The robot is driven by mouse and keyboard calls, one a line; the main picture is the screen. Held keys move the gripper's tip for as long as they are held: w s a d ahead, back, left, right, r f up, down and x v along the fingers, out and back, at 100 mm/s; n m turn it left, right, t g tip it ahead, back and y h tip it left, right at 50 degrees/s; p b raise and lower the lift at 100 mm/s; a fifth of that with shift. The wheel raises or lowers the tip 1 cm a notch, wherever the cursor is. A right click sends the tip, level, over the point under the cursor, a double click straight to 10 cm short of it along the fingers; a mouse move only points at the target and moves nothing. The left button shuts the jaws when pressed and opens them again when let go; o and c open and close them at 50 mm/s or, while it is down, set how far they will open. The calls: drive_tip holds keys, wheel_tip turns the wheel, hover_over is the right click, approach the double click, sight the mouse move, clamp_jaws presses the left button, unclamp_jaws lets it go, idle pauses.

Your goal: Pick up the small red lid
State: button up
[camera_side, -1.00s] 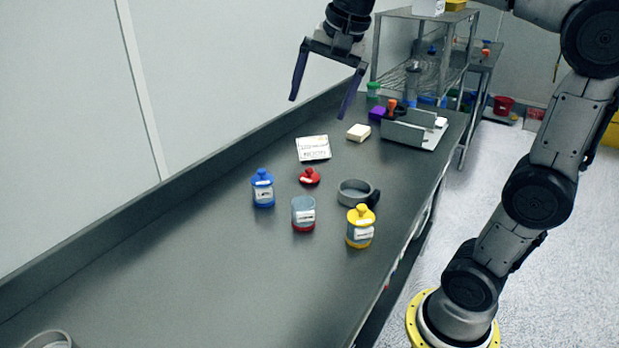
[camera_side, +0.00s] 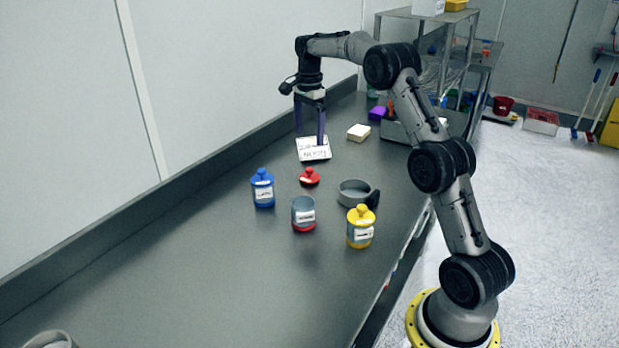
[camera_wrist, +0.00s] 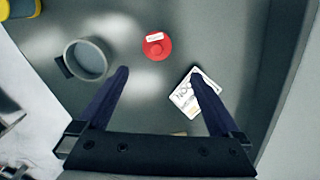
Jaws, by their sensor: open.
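The small red lid (camera_side: 309,177) lies knob up on the grey bench, behind an open clear jar with a red base (camera_side: 303,213). In the wrist view the lid (camera_wrist: 157,46), with a white label, lies ahead of and between the fingertips. My gripper (camera_side: 310,140) is open and empty above the bench, by the white printed card (camera_side: 313,149), farther back than the lid. Its two dark purple fingers also show in the wrist view (camera_wrist: 160,72), spread wide, the right one partly covering the card. Nothing hides the lid in either view.
A blue-lidded jar (camera_side: 263,188) stands left of the lid. A grey sifter ring with a handle (camera_side: 354,193) and a yellow-lidded jar (camera_side: 360,226) stand to its right. A cream block (camera_side: 358,132) lies farther back. The front left of the bench is mostly clear.

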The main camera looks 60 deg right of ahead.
sight(309, 169)
wheel_tip(309, 169, down, 7)
drive_tip(key=shift+a+f, duration=0.1)
drive_tip(key=shift+f, duration=0.1)
drive_tip(key=f, duration=0.4)
drive_tip(key=shift+s+a, duration=0.25)
drive_tip(key=shift+a, duration=0.05)
drive_tip(key=shift+f, duration=0.6)
drive_tip(key=c, duration=1.3)
